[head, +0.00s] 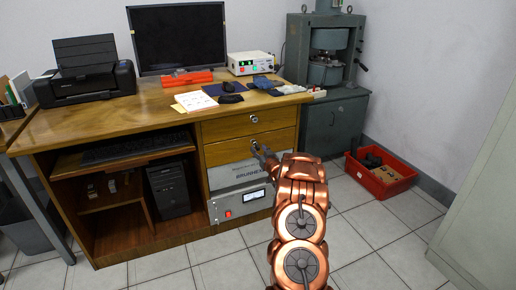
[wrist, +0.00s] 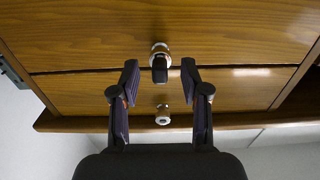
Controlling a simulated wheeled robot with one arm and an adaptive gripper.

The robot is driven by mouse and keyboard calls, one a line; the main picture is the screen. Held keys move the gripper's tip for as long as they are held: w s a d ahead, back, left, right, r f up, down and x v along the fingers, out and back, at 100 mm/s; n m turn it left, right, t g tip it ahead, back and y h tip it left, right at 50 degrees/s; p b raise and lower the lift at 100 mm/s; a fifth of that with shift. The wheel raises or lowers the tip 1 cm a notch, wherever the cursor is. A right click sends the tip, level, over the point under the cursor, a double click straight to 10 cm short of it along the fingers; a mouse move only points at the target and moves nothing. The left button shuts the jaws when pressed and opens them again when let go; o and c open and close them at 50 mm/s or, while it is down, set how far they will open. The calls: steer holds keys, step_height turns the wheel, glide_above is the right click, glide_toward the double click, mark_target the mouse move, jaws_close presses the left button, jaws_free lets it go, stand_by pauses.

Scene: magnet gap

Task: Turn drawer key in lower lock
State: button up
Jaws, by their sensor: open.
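Two wooden drawers sit on the right side of the desk. In the head view the upper lock (head: 254,118) shows on the upper drawer. My gripper (head: 262,152) is in front of the lower drawer (head: 225,151) and partly hides its lock. The wrist view looks upside down, with the tabletop edge toward the bottom. There the lower lock (wrist: 160,47) has a key with a dark head (wrist: 160,68) in it. The upper lock (wrist: 162,116) looks empty. My gripper (wrist: 159,68) is open, its fingertips on either side of the key head, apart from it.
The desk (head: 150,105) carries a monitor, a printer and a white instrument (head: 250,63). Grey equipment (head: 240,205) stands below the drawers. A red crate (head: 380,175) sits on the floor to the right, beside a green machine cabinet (head: 335,120). The tiled floor in front is clear.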

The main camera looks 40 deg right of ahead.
jaws_close()
stand_by(0.8)
